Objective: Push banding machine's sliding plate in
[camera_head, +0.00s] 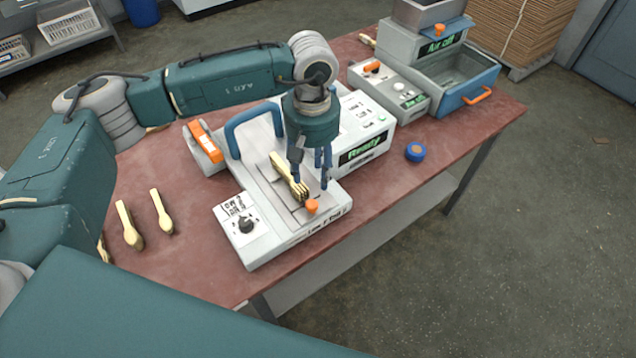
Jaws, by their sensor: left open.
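The banding machine (262,232) is a pale grey unit with a dial, a blue loop handle and a green "Ready" display on the red table. Its sliding plate (293,208) is a grey plate at the front with an orange knob (312,206). A bunch of wooden spoons (290,178) lies on the plate. My left gripper (311,183) is open and points down over the plate, its fingers by the spoons and just behind the orange knob. Whether the fingers touch the spoons or plate cannot be told. My right gripper is not in view.
Loose spoons (161,212) lie left of the machine. An orange-topped tape dispenser (205,147) stands behind it. A blue roll (415,152) lies to the right. The table's front right is clear.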

